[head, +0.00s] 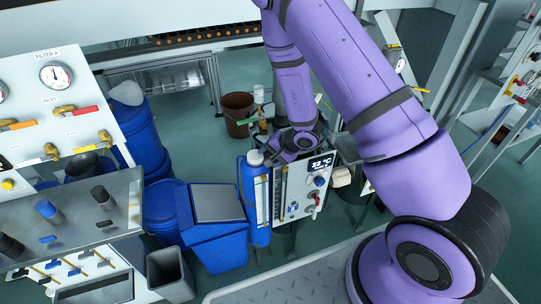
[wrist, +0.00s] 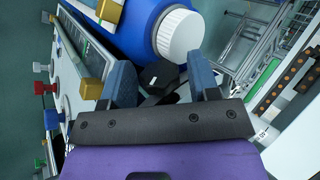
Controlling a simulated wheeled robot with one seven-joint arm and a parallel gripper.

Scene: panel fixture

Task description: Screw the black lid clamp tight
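The black lid clamp, seen as a black faceted knob (wrist: 158,76), is between the two blue-grey fingers of my gripper (wrist: 160,62) in the wrist view. The fingers stand apart on either side of it. A narrow gap shows at the right finger; the left finger looks very close to the knob, and I cannot tell if it touches. In the head view my gripper (head: 284,150) is low over the top of the panel unit (head: 300,192), just right of the blue bottle. The knob is hidden there by my gripper and arm.
The blue bottle (head: 256,200) with its white cap (wrist: 180,33) stands close beside my gripper. Yellow, red and white fittings (wrist: 91,89) line the unit's face. A blue bin (head: 214,225) and a valve panel (head: 60,95) are to the left. A brown bucket (head: 238,113) stands behind.

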